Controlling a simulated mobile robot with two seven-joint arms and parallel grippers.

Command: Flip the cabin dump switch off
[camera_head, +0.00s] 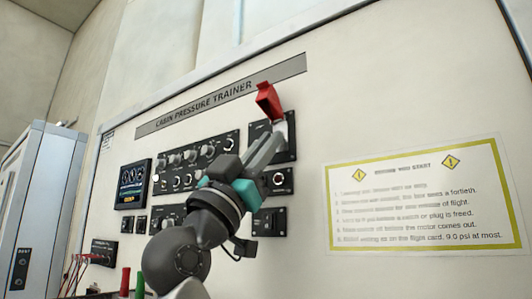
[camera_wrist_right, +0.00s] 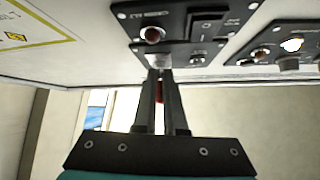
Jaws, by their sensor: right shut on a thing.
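The red switch guard (camera_head: 268,101) stands raised at the top of a dark plate on the trainer panel. My right gripper (camera_head: 279,136) reaches up to this plate just below the guard, its fingers close together. In the right wrist view the fingertips (camera_wrist_right: 161,71) meet at a small pale grey piece (camera_wrist_right: 160,60) on the panel, which appears to be the cabin dump switch lever. They are shut on it. A bit of red shows between the fingers. The fingers hide most of the switch, so its position cannot be told. My left gripper is not in view.
The panel holds a row of knobs (camera_head: 190,155), a dark display (camera_head: 132,185) and a round red indicator (camera_head: 278,178) below the plate. A yellow-bordered notice (camera_head: 425,195) is to the right. A grey cabinet (camera_head: 38,205) stands at left. Blank wall lies between plate and notice.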

